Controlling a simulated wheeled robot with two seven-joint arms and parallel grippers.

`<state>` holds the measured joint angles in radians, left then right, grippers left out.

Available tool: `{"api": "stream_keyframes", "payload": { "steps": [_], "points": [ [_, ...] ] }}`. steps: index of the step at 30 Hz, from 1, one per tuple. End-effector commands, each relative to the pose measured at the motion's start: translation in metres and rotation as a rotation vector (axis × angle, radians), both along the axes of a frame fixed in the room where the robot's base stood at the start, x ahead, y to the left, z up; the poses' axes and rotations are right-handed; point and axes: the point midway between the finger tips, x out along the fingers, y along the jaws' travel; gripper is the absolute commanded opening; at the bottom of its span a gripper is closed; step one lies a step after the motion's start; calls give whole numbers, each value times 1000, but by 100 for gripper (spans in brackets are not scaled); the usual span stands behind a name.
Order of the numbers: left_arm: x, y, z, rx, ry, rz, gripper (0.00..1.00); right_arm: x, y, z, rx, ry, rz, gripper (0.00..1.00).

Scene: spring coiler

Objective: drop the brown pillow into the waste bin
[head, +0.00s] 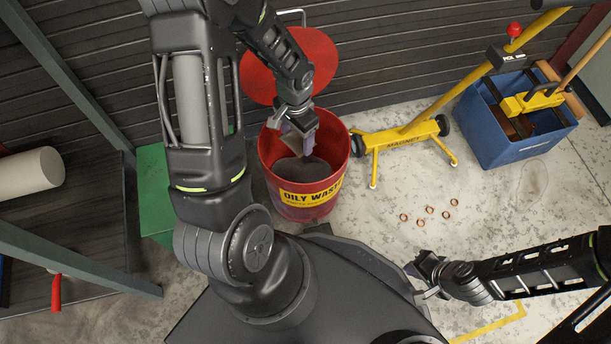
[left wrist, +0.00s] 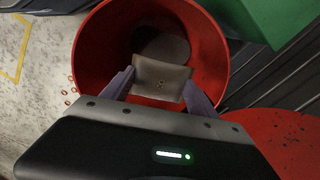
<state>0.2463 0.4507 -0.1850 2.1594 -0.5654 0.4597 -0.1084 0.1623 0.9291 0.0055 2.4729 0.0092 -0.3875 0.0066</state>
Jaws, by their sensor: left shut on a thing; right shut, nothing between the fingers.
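The waste bin (head: 307,196) is a red round can marked "OILY WASTE", standing open on the floor. Its red round lid (head: 312,66) is raised behind it. My left gripper (head: 300,134) is over the bin's mouth, pointing down. In the left wrist view, my left gripper (left wrist: 158,88) is shut on the brown pillow (left wrist: 160,78), a small brownish piece held over the bin's opening (left wrist: 91,62). In the head view the pillow is mostly hidden by the gripper. My right gripper (head: 424,278) is shut and empty, low at the right, away from the bin.
A yellow wheeled stand (head: 405,136) is right of the bin. A blue crate (head: 530,145) stands at the back right. Several copper rings (head: 430,210) lie on the floor. A green box (head: 152,190) is left of the bin. A shelf with a white roll (head: 30,173) is at far left.

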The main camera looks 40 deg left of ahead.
Motion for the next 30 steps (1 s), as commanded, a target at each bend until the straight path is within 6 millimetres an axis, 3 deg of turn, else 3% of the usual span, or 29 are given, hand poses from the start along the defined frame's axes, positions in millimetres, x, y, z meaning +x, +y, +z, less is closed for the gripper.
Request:
{"api": "stream_keyframes", "payload": {
  "steps": [4,5,13,23,30],
  "points": [
    [0,0,1,0,0,0,26,0,0,1,0,0,0,0],
    [0,0,1,0,0,0,70,0,0,1,0,0,0,0],
    [0,0,1,0,0,0,92,0,0,1,0,0,1,0],
    [0,0,4,0,-1,0,93,0,0,2,0,1,0,0],
    [1,0,35,0,-3,1,93,-2,0,19,1,6,3,0]
  ]
}}
